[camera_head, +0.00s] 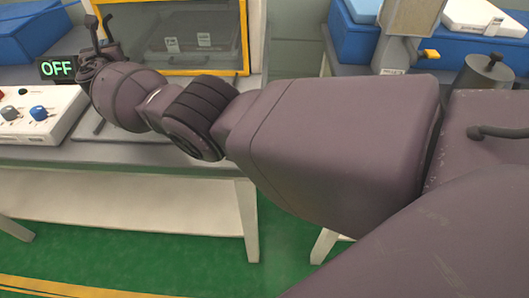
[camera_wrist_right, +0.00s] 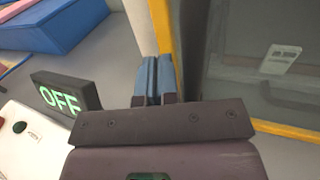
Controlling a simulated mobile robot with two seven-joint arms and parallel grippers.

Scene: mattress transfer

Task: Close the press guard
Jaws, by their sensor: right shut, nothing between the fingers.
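The press guard (camera_head: 244,40) is a clear panel in a yellow frame, standing at the back of the table in the head view. Dark parts with white labels show through it. Its yellow edge also shows in the right wrist view (camera_wrist_right: 162,28). My right gripper (camera_head: 99,24) is at the guard's left edge, above the OFF display. In the right wrist view, its blue-padded fingers (camera_wrist_right: 152,78) are shut and empty, close beside the yellow upright. I cannot tell whether they touch it. My left gripper is not in view.
The black OFF display (camera_head: 58,68) with green letters stands left of the guard. A white control box (camera_head: 40,116) with knobs is in front of it. A blue bin (camera_head: 30,32) is at the back left; another blue bin (camera_head: 352,35) is on the right.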

